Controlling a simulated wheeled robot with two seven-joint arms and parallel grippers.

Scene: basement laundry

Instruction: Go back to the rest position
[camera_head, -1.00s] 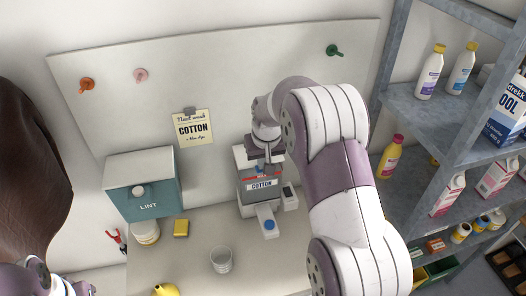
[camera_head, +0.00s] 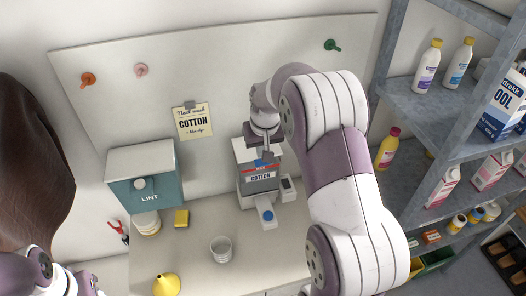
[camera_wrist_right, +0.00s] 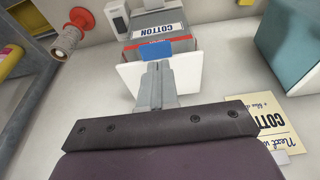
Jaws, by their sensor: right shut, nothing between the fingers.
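My right gripper (camera_head: 264,155) is in front of the top of a grey box labelled COTTON (camera_head: 262,182) at the back of the worktop. In the right wrist view its two fingers (camera_wrist_right: 155,85) are shut together and empty. A blue tab (camera_wrist_right: 155,50) on the box, above a red line and the COTTON label, lies just beyond the fingertips; I cannot tell whether they touch.
A grey shelf rack (camera_head: 430,100) with bottles and cartons stands right of my arm. The worktop's front middle is clear.

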